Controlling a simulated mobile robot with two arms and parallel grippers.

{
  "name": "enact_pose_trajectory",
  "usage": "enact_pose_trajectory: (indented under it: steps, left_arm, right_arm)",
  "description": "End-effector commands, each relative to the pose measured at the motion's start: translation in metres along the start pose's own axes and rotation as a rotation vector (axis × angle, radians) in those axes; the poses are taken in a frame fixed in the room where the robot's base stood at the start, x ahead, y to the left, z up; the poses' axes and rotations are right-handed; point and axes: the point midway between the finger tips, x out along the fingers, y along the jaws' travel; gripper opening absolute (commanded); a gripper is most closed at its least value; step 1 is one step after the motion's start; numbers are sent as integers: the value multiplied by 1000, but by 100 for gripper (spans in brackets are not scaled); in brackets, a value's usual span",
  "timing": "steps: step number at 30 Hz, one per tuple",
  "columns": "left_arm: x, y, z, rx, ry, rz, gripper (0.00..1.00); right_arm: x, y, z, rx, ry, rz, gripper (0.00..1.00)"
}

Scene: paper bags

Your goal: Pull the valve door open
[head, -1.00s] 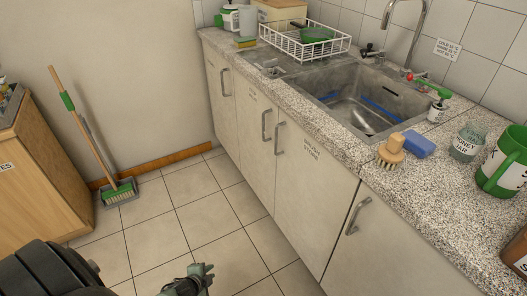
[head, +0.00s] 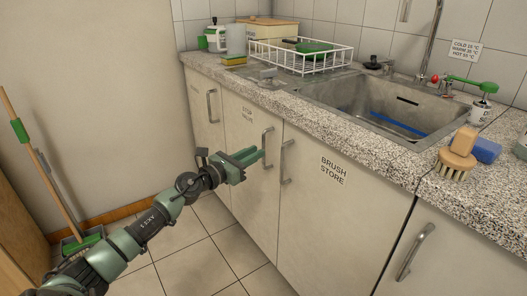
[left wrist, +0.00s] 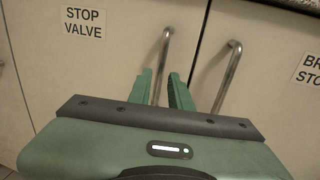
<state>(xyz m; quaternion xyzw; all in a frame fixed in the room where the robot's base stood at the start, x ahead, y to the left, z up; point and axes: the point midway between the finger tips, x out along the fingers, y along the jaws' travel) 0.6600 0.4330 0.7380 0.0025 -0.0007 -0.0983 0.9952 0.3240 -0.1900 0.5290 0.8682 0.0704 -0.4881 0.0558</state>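The valve door (head: 245,175) is a cream cupboard door labelled STOP VALVE, standing closed under the worktop. Its label also shows in the left wrist view (left wrist: 84,22). Its upright metal bar handle (head: 267,147) is near the door's right edge. My left gripper (head: 258,156) is at this handle. In the left wrist view my left gripper's green fingers (left wrist: 163,88) are apart, with the valve door's handle (left wrist: 163,62) seen in the gap between them. I cannot tell whether a finger touches it. My right gripper is in neither view.
The brush store door (head: 335,215) with its own handle (head: 286,162) is just right of the valve door. The worktop (head: 400,160) holds a sink (head: 440,112) and a dish rack (head: 300,58). A broom (head: 40,160) leans at the left. The floor before the cupboards is clear.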

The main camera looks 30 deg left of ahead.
Motion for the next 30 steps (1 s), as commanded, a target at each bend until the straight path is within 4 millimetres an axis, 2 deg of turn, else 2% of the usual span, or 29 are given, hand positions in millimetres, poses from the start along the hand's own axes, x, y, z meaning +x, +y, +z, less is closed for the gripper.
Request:
enact_pose_trajectory:
  steps: [3,10,20,22,30]
  left_arm:
    - [20,0,1,-4,-3,0,20]
    - [42,0,-1,-5,0,1,20]
    - [46,0,-1,-5,1,0,20]
    - [46,0,-1,-5,1,0,0]
    - [46,0,-1,-6,1,0,0]
  right_arm:
    - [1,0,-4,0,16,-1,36]
    - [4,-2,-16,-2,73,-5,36]
    - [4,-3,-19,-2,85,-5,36]
    - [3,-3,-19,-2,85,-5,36]
    - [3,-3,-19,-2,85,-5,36]
